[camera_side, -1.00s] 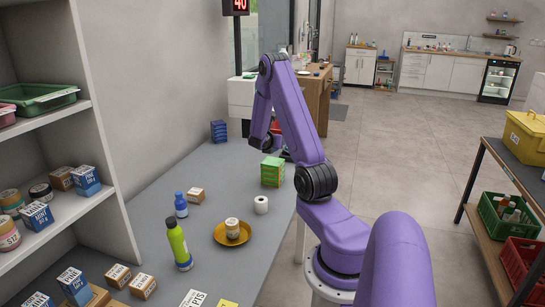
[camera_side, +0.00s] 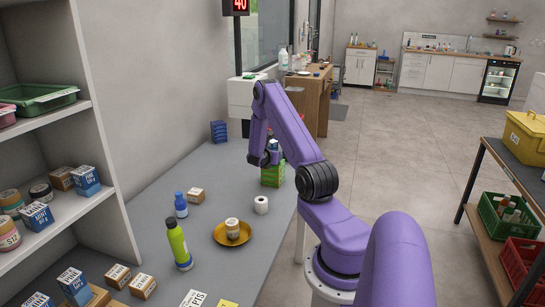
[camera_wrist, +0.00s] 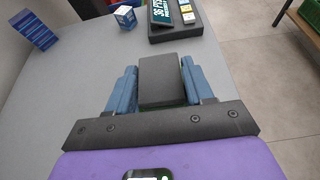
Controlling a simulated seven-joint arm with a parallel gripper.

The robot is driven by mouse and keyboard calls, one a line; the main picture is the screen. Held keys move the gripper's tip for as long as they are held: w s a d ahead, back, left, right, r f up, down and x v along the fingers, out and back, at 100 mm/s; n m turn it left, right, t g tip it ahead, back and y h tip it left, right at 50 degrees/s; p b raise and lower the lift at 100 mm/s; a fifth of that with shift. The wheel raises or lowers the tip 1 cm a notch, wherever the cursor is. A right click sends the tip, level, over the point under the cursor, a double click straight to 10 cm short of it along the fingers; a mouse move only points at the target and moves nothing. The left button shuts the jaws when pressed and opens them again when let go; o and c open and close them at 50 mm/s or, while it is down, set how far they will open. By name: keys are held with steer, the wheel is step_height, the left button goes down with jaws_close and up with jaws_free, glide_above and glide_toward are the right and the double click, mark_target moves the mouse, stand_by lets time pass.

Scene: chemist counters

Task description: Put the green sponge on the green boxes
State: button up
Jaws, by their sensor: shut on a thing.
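The green boxes (camera_side: 273,178) stand stacked on the grey counter beside my arm in the side view. My gripper (camera_side: 273,154) is right above their top, overlapping it in this view; I cannot tell whether anything touches. In the wrist view my gripper (camera_wrist: 160,86) has its two blue-grey fingers closed on a block, which I take for the sponge (camera_wrist: 163,78). Its dark grey face is toward the camera, with only a faint green edge low down. The boxes are hidden or cannot be made out in the wrist view.
A white roll (camera_side: 261,205), an orange plate (camera_side: 246,237) with a jar, a green bottle (camera_side: 178,245) and a blue bottle (camera_side: 181,205) stand nearer on the counter. A blue box stack (camera_side: 219,131) is at the far left. Counter between is clear.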

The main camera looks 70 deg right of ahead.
steer(key=shift+f, duration=0.2)
steer(key=o, duration=1.1)
steer(key=shift+r, duration=0.1)
